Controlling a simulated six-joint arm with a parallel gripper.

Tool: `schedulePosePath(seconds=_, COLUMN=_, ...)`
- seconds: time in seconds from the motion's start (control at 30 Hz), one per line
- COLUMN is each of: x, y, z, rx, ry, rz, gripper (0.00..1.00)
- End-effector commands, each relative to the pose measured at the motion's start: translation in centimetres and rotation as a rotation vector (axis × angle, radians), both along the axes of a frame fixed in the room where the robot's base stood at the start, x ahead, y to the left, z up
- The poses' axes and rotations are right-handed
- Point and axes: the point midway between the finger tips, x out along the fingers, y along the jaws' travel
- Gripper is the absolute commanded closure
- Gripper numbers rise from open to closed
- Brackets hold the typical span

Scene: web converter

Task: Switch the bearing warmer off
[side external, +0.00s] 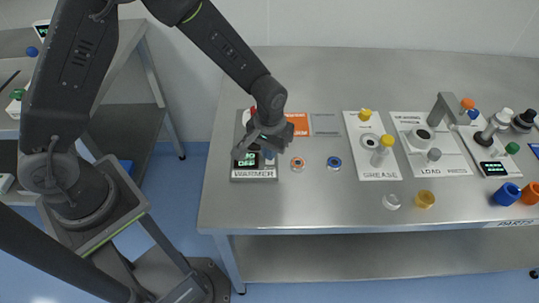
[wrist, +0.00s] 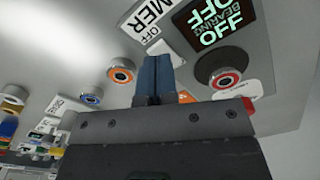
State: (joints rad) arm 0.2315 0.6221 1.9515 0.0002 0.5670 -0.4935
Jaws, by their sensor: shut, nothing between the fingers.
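The bearing warmer (side external: 239,171) is a grey panel at the table's left, labelled WARMER. Its dark display (wrist: 215,22) shows green text with BEARING and OFF in the wrist view. A dark round seat with a red-ringed part (wrist: 225,80) is beside the display. My gripper (wrist: 153,62) is shut and empty, its blue fingertips at or just above the white piece; contact cannot be told. In the side view my gripper (side external: 267,153) covers part of the warmer.
An orange-ringed bearing (side external: 297,163) and a blue-ringed one (side external: 334,163) lie right of the warmer. An orange card (side external: 298,122) lies behind my gripper. The table's front left is clear.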

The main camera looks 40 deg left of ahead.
Motion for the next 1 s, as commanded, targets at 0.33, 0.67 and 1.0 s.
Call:
schedulePosePath(seconds=0.33, x=0.0, y=0.0, z=2.8, rx=-0.001, ry=-0.001, rz=0.0, gripper=1.0)
schedulePosePath(seconds=0.67, x=0.0, y=0.0, z=5.1, rx=0.0, ry=0.0, rz=0.0, gripper=1.0)
schedulePosePath(seconds=1.0, x=0.0, y=0.0, z=5.6, rx=0.0, ry=0.001, rz=0.0, gripper=1.0)
